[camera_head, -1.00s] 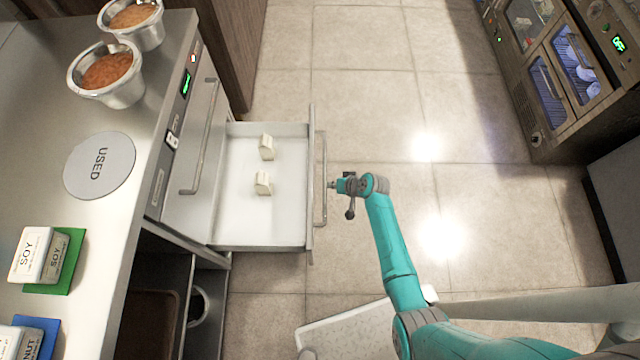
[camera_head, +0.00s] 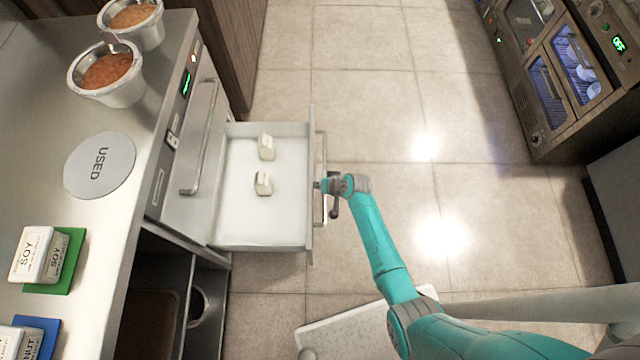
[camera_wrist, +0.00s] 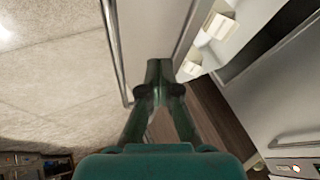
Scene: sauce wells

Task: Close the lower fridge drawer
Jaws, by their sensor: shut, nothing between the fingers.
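The lower fridge drawer (camera_head: 235,215) is pulled out from the counter unit, with two pale blocks (camera_head: 265,147) lying in it. Its bar handle (camera_head: 322,150) runs along the outer face of its front. My gripper (camera_head: 318,185) is shut and empty, at the drawer front about midway along the handle. In the wrist view, the fingers (camera_wrist: 159,68) point at the drawer front beside the handle bar (camera_wrist: 113,50). I cannot tell whether the fingertips touch the front. The upper drawer (camera_head: 190,150) is shut.
An oven unit (camera_head: 560,80) stands at the upper right. The tiled floor (camera_head: 370,110) between is clear.

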